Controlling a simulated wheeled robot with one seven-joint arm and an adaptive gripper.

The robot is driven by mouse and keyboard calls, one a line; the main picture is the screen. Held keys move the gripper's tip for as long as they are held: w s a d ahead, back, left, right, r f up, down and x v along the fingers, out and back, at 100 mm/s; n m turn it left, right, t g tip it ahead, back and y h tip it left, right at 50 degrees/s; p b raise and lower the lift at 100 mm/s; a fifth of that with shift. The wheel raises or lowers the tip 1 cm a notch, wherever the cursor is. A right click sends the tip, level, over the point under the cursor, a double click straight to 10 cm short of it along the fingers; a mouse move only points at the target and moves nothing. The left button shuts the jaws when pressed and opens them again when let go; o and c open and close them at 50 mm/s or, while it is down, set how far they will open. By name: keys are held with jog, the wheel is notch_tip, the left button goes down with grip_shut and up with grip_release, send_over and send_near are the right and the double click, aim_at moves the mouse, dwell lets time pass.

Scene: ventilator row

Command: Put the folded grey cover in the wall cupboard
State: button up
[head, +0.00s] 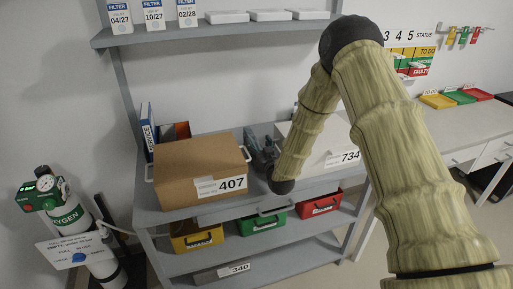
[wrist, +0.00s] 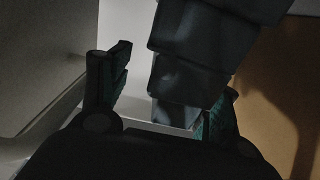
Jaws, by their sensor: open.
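My gripper (head: 262,150) is dark and sits low between the brown carton and the white box, partly behind the end of my arm. In the wrist view its two fingers (wrist: 160,105) stand apart. A dark grey, segmented shape (wrist: 205,50) comes down from the top and ends between or just beyond the fingers; I cannot tell what it is or whether it touches them. I cannot make out the folded grey cover for certain in either view. No wall cupboard shows.
The brown carton labelled 407 (head: 200,170) and the white box labelled 734 (head: 325,149) flank my gripper on the grey bench. Yellow (head: 196,238), green (head: 262,222) and red (head: 320,204) bins sit below. An oxygen cylinder (head: 92,238) stands left. A shelf (head: 215,31) hangs above.

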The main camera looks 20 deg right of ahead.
jog(key=shift+w, duration=0.1)
jog(key=shift+c, duration=0.3)
jog(key=c, duration=0.8)
jog(key=shift+c, duration=0.7)
jog(key=shift+r, duration=0.1)
